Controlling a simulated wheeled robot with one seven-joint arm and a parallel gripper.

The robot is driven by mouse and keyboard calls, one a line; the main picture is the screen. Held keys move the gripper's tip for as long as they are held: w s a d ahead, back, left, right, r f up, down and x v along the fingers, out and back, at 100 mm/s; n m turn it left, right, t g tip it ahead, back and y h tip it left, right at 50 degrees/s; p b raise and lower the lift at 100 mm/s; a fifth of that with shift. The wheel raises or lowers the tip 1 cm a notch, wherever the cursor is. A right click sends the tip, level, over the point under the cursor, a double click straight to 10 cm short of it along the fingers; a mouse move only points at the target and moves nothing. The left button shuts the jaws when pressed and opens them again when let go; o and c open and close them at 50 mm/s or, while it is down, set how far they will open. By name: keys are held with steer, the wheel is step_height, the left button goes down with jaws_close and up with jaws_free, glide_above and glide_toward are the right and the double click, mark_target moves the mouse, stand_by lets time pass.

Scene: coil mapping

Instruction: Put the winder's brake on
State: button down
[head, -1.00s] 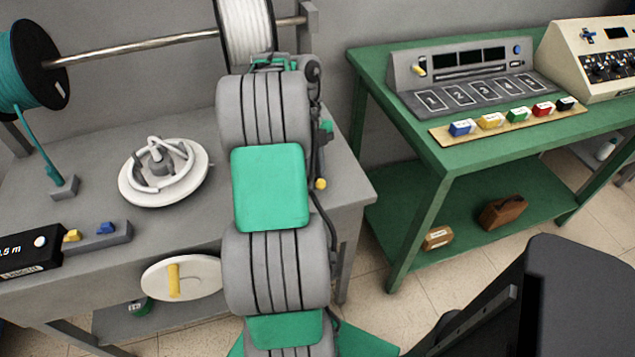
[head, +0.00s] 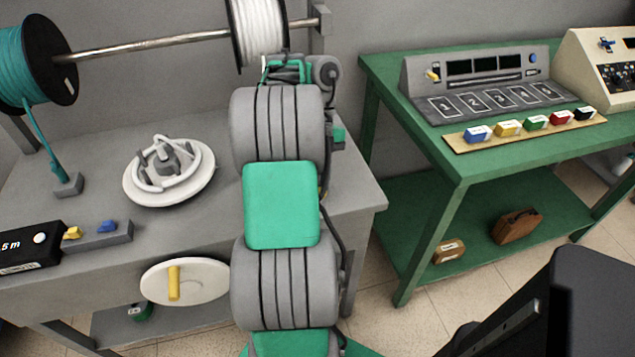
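The winder stands on the grey bench (head: 105,135). Its white round plate (head: 150,200) carries a pale ring and a grey hub. A white crank disc (head: 205,285) with a yellow handle (head: 173,284) is on the bench front. A grey block (head: 118,236) at the bench's front edge bears a yellow lever (head: 72,233) and a blue lever (head: 106,226). No label shows which part is the brake. My grey and green arm rises through the middle and covers the bench's right part. My gripper's fingers do not show; they may be behind the arm.
A teal wire spool (head: 22,65) and a white spool (head: 258,35) sit on a rod (head: 150,45). A black counter box (head: 30,248) stands at the left. The green table (head: 400,120) at the right holds a numbered panel (head: 480,85) and several coloured blocks.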

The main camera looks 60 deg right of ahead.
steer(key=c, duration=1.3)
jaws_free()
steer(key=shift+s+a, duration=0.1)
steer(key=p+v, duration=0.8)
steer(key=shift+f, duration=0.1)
